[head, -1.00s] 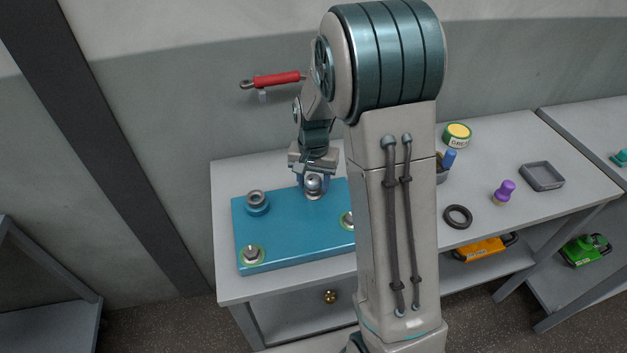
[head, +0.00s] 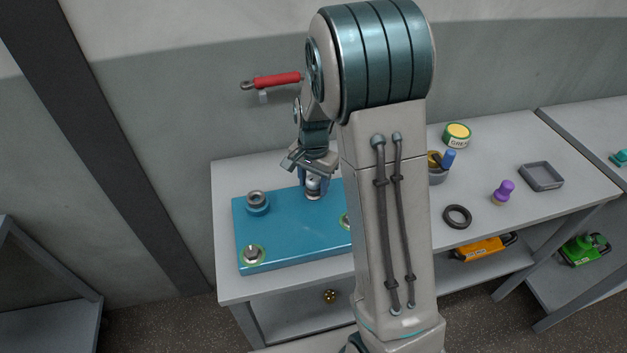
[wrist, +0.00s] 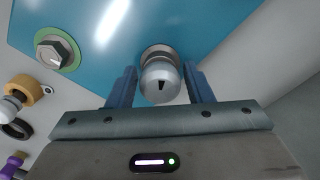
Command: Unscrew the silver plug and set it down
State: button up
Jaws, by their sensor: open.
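The silver plug (head: 313,194) stands at the back of the blue plate (head: 290,230). In the wrist view the plug (wrist: 160,82) shows a round silver head with a small dark mark, over a wider round base on the plate (wrist: 190,18). My gripper (head: 313,186) is over the plug, pointing down. In the wrist view my gripper's (wrist: 160,86) blue fingers stand on either side of the plug's head, with a narrow gap at each side. The jaws are open and hold nothing. The plug's threads are hidden.
To the right are a black ring (head: 457,216), a purple knob (head: 503,192) and an empty grey tray (head: 541,177). Bare bench lies around the tray.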

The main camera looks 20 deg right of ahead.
jog(key=shift+m, duration=0.8)
jog(key=shift+m+p, duration=0.5)
jog(key=shift+m, duration=0.3)
jog(key=shift+m+p, duration=0.4)
jog(key=shift+m, duration=0.5)
jog(key=c, duration=0.5)
jog(key=shift+n+b, duration=0.3)
jog(key=shift+n, duration=0.6)
jog(key=shift+c, duration=0.2)
jog(key=shift+a+n+b, duration=0.1)
jog(key=shift+n+b, duration=0.2)
jog(key=shift+n, duration=0.6)
